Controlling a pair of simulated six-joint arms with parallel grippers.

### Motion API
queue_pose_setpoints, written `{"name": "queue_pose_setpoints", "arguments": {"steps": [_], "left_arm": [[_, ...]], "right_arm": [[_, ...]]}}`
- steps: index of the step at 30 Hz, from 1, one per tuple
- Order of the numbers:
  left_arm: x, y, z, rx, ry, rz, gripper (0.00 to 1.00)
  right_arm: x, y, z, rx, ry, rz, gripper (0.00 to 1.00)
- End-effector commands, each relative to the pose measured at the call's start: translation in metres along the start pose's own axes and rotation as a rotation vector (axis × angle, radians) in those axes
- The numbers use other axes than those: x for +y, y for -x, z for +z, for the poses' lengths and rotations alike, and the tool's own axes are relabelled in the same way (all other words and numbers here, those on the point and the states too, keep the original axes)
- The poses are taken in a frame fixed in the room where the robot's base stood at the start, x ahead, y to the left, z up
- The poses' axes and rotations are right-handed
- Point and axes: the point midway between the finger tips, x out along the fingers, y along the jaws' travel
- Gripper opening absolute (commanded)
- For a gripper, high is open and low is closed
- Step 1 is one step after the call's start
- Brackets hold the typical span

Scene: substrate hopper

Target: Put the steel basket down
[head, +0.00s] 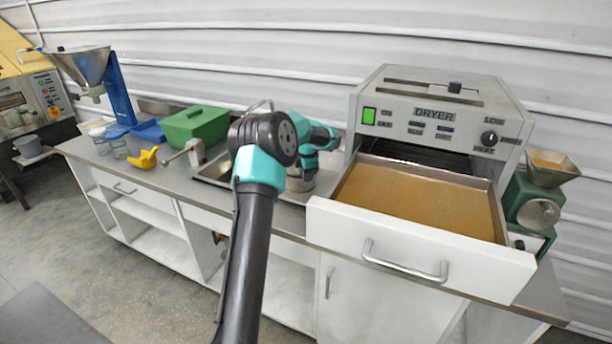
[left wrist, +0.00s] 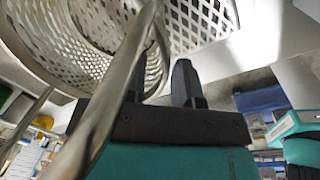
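The steel basket (left wrist: 75,45) fills the upper left of the left wrist view, a perforated metal bowl with a thick bent handle (left wrist: 118,95). In the head view its side (head: 301,183) shows only partly at the sink, behind my left arm. My left gripper (left wrist: 166,85) is at the handle. Its right finger stands apart from the handle with a gap, so it looks open; the handle covers much of the other finger. In the head view my arm hides these fingertips. I cannot tell whether the basket touches the sink floor. My right gripper is out of view.
The sink (head: 214,169) is set in the grey counter. A green box (head: 195,125), a yellow scoop (head: 146,158) and a blue-stand hopper (head: 85,68) are on the left. The dryer (head: 440,115) stands right with its filled drawer (head: 415,200) pulled out; a green grinder (head: 535,205) is beyond.

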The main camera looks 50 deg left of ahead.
Motion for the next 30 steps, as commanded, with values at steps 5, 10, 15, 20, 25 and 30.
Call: {"name": "queue_pose_setpoints", "arguments": {"steps": [5, 10, 15, 20, 25, 30], "left_arm": [[0.0, 0.02, 0.001, -0.002, 0.0, 0.002, 0.29], [0.0, 0.05, 0.0, -0.003, 0.001, 0.003, 0.29], [0.0, 0.083, 0.001, -0.003, -0.001, 0.003, 0.29], [0.0, 0.106, 0.0, -0.001, 0.0, 0.002, 0.29], [0.0, 0.118, 0.0, -0.001, 0.0, 0.0, 0.29], [0.0, 0.119, 0.0, 0.0, 0.0, 0.0, 0.29]], "right_arm": [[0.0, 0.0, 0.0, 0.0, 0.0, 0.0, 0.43], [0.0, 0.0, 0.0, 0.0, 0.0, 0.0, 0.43], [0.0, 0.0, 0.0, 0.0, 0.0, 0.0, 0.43], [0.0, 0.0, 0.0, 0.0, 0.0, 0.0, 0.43], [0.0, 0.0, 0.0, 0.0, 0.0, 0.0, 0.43], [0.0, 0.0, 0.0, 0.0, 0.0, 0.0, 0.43]]}}
